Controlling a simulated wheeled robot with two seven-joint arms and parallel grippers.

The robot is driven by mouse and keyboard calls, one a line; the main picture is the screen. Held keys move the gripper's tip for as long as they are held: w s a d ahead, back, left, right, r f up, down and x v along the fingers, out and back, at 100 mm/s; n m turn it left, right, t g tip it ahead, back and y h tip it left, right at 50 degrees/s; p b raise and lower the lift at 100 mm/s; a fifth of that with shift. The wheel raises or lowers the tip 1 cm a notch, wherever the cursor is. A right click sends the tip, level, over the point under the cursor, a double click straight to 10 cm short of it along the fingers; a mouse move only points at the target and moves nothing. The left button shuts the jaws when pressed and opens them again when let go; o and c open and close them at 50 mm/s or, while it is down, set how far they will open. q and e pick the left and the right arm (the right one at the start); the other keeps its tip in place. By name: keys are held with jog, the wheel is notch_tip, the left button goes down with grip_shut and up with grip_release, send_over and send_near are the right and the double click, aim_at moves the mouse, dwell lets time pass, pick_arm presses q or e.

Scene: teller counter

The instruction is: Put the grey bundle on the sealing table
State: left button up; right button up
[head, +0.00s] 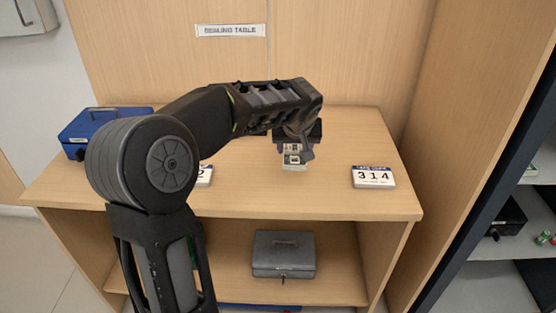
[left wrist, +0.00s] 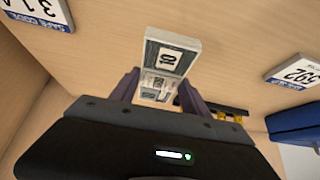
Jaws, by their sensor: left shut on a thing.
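The grey bundle (head: 293,160) is a small stack with a grey and white printed face. My left gripper (head: 296,147) is shut on it, over the middle of the sealing table (head: 260,203). In the left wrist view the bundle (left wrist: 168,60) sits between the two fingers of the left gripper (left wrist: 158,88), its far end sticking out past them. I cannot tell whether its underside touches the tabletop. A sign (head: 231,30) reading "SEALING TABLE" is on the wall panel behind. My right gripper is not in view.
A "314" block (head: 373,177) stands at the right of the tabletop. Another number block (head: 205,176) is partly hidden by my left arm. A blue box (head: 88,128) sits at the back left. A grey cash box (head: 284,254) is on the shelf below.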

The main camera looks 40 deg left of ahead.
aim_at(293, 174)
pick_arm(q)
jog(key=shift+f, duration=0.55)
jog(key=shift+f, duration=0.1)
jog(key=shift+f+b, duration=0.3)
jog(key=shift+f, duration=2.1)
jog(key=shift+f, duration=0.15)
jog(key=o, duration=1.6)
jog(key=shift+r, duration=0.35)
jog(key=v, duration=1.1)
jog(key=shift+s+r, duration=0.2)
jog(key=shift+r, duration=0.05)
